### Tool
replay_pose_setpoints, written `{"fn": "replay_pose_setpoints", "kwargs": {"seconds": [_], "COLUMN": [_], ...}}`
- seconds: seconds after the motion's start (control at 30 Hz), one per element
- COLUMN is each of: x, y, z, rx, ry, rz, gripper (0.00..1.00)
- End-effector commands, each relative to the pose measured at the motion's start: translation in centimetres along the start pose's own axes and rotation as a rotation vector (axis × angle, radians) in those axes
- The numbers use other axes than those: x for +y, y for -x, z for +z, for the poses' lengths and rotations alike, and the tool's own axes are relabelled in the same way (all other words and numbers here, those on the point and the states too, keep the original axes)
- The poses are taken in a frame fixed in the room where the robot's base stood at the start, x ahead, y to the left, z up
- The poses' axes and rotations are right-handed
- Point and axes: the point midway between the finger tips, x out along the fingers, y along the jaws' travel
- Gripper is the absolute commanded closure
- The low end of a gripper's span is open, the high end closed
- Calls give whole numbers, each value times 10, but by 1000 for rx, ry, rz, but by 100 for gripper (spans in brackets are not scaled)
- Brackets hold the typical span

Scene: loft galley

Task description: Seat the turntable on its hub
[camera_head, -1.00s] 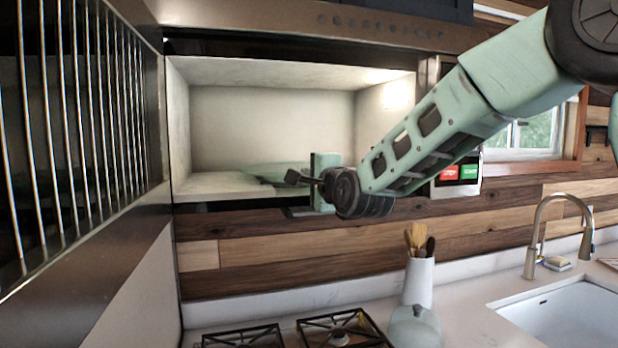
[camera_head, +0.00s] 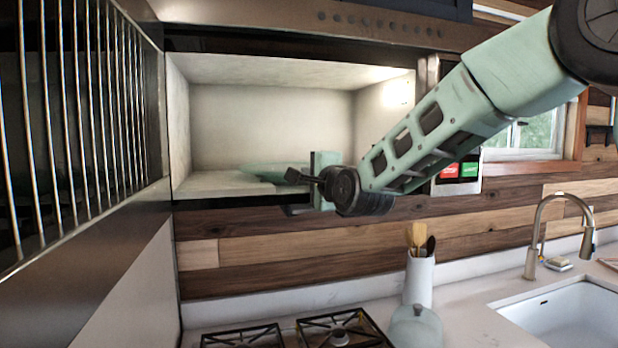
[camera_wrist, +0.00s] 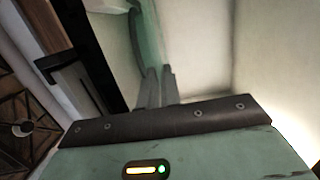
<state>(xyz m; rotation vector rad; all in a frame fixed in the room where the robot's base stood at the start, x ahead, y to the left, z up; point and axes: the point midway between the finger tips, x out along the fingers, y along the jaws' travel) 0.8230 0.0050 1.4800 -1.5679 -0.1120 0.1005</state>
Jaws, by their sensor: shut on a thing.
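The turntable is a pale green glass plate (camera_head: 262,171) low inside the open microwave, seen nearly edge-on. My gripper (camera_head: 292,176) reaches into the opening from the right and is shut on the turntable's near edge. In the wrist view the dark fingers (camera_wrist: 156,88) close on the green glass (camera_wrist: 150,40), which runs upward out of the picture. The hub is not visible, so I cannot tell whether the plate touches it or is centred over it.
The microwave cavity (camera_head: 270,115) has pale walls close on both sides. Its open door with a metal grid (camera_head: 80,120) stands at the left. Below are stove grates (camera_head: 340,330), a white utensil crock (camera_head: 418,282) and a green lidded pot (camera_head: 415,328).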

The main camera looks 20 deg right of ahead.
Motion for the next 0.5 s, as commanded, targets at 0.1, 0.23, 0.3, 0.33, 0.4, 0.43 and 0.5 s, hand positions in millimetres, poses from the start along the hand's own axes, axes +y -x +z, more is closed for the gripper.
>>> {"fn": "replay_pose_setpoints", "kwargs": {"seconds": [0.1,0.23,0.3,0.33,0.4,0.43,0.5], "x": [-2,-2,-2,-2,-2,-2,-2], "y": [0,0,0,0,0,0,0], "z": [0,0,0,0,0,0,0], "rx": [0,0,0,0,0,0,0], "ry": [0,0,0,0,0,0,0], "rz": [-7,-7,-7,-7,-7,-7,-5], "gripper": [100,100,100,100,84,75,69]}}
